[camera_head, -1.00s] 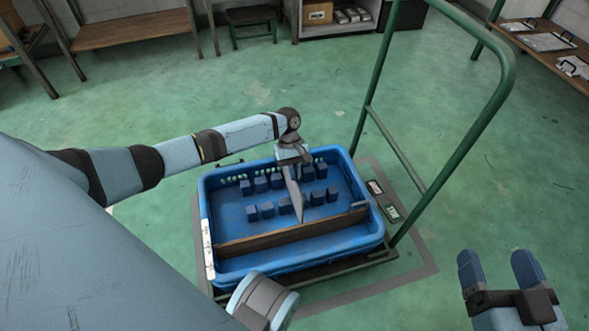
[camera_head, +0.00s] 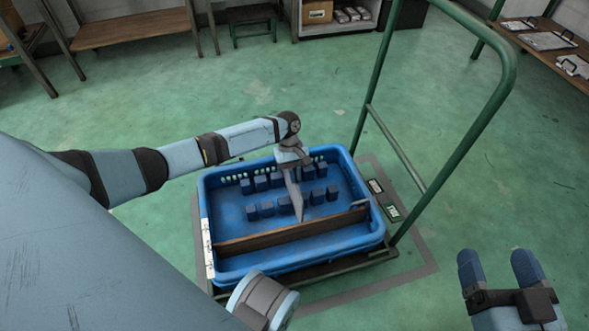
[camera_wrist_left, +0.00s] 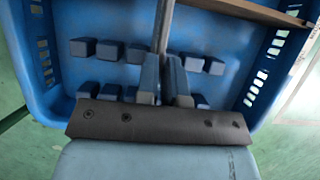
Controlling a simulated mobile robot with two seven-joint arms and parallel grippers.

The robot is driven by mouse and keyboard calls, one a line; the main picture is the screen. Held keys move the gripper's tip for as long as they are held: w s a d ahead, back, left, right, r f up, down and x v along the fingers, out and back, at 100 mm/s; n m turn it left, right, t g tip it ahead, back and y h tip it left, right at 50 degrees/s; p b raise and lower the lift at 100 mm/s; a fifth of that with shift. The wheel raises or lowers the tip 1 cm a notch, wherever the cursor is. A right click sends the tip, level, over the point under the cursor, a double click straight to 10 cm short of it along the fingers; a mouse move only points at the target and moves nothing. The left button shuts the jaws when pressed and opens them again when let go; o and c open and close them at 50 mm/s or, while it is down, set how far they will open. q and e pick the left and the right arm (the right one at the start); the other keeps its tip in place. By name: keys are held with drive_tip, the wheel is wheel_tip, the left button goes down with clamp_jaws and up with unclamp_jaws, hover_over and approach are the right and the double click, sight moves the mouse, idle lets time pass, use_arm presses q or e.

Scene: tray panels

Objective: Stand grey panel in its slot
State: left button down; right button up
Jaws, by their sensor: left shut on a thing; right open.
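The grey panel (camera_head: 295,199) hangs nearly upright and edge-on below my left gripper (camera_head: 291,164), inside the blue tray (camera_head: 207,236). My left gripper is shut on the panel. In the left wrist view, the panel (camera_wrist_left: 164,25) runs up from between the fingers of my left gripper (camera_wrist_left: 163,82). Two rows of blue blocks (camera_head: 252,213) stand on the tray floor, and the panel is among them. Whether its lower edge touches the floor or sits between two blocks I cannot tell. My right gripper (camera_head: 500,270) is open and empty, well to the right of the tray.
A brown wooden divider (camera_head: 290,233) crosses the near part of the tray. The tray rests on a cart with a tall green handle (camera_head: 400,160) at its right. Shelves (camera_head: 130,30) stand at the back. The green floor to the right is clear.

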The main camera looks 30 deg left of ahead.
use_arm(q)
drive_tip(key=shift+f+b, duration=0.3)
drive_tip(key=shift+f, duration=1.1)
use_arm(e)
drive_tip(key=shift+f, duration=0.3)
use_arm(q)
drive_tip(key=c, duration=1.2)
unclamp_jaws()
drive_tip(key=shift+o, duration=0.2)
drive_tip(key=p+v, duration=0.2)
drive_tip(key=v, duration=0.2)
drive_tip(key=shift+r, duration=0.15)
drive_tip(key=p+v, duration=0.2)
drive_tip(key=v, duration=0.2)
drive_tip(key=shift+r, duration=0.1)
drive_tip(key=shift+p+v, duration=1.05)
drive_tip(key=shift+v, duration=1.65)
use_arm(e)
drive_tip(key=shift+s+a+r+m, duration=0.1)
drive_tip(key=shift+s+r+m, duration=0.2)
drive_tip(key=shift+r, duration=0.4)
drive_tip(key=shift+s+a+r+m, duration=0.2)
drive_tip(key=shift+r+m, duration=0.25)
drive_tip(key=shift+r, duration=0.2)
drive_tip(key=shift+s+a+r+m, duration=0.1)
drive_tip(key=shift+s+r+m, duration=0.2)
drive_tip(key=shift+r, duration=0.4)
